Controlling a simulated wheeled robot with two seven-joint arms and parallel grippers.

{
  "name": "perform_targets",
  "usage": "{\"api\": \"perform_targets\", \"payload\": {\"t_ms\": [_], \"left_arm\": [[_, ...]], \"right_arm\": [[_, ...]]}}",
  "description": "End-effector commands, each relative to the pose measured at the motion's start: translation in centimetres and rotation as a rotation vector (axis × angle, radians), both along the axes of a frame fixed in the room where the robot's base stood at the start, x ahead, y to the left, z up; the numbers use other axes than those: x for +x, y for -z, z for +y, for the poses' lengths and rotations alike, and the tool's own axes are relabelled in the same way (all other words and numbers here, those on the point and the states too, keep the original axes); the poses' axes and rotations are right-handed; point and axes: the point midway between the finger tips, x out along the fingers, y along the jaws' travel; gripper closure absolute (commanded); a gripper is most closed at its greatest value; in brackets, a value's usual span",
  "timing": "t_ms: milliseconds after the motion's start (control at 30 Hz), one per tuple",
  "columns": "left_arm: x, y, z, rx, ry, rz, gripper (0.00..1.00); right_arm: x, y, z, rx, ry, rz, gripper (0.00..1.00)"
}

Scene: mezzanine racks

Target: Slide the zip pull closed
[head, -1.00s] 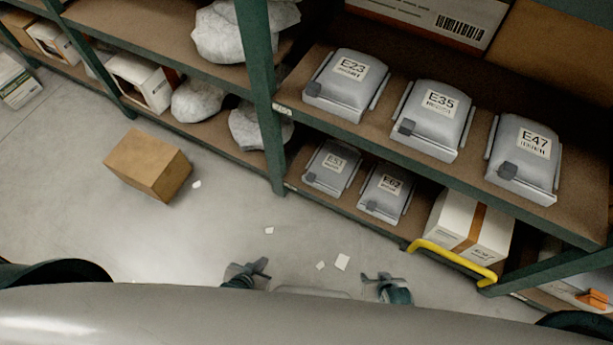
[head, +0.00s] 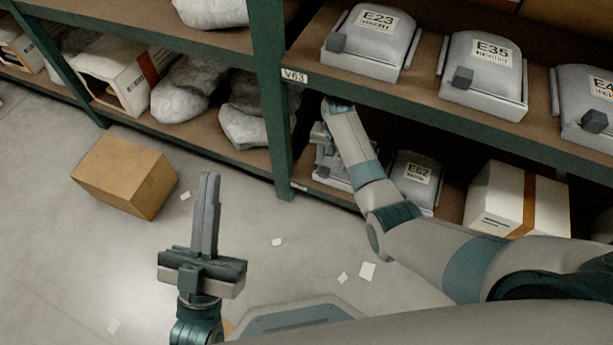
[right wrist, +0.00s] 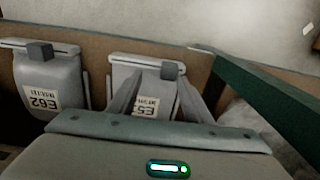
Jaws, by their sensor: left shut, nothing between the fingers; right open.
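Several grey pouches with dark block-like pulls at their front edges sit on the shelves. On the lower shelf, the E62 pouch (head: 415,178) is in view; its pull (right wrist: 39,51) shows in the right wrist view. The neighbouring pouch (right wrist: 150,95), its label starting E5, has its pull (right wrist: 171,70) between my right fingers in the picture; I cannot tell whether they touch. My right gripper (head: 322,140) is open at that pouch and hides much of it in the head view. My left gripper (head: 208,185) is shut and empty, pointing up over the floor.
Upper-shelf pouches E23 (head: 368,42) and E35 (head: 485,75) sit above my right arm. A green rack post (head: 270,100) stands just left of my right gripper. A white carton (head: 518,200) is right of E62. A brown box (head: 125,175) lies on the floor.

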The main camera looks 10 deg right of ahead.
Motion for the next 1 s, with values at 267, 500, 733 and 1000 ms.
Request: {"api": "perform_targets", "payload": {"t_ms": [267, 500, 733, 1000], "left_arm": [[-2.0, -2.5, 0.8, -0.045, -0.001, -0.091, 1.0], [-2.0, -2.4, 0.8, -0.044, -0.001, -0.089, 1.0], [-1.9, -2.9, 1.2, -0.054, -0.009, -0.134, 1.0], [-2.2, -5.5, 2.9, -0.096, -0.035, -0.315, 1.0]], "right_arm": [[1.1, -1.3, 0.2, 0.001, 0.041, 0.03, 0.55], [1.1, -1.3, 0.2, 0.002, 0.04, 0.029, 0.55], [1.0, -0.1, 0.2, 0.001, 0.04, 0.03, 0.55], [1.0, 3.2, 0.2, 0.001, 0.04, 0.03, 0.55]]}}
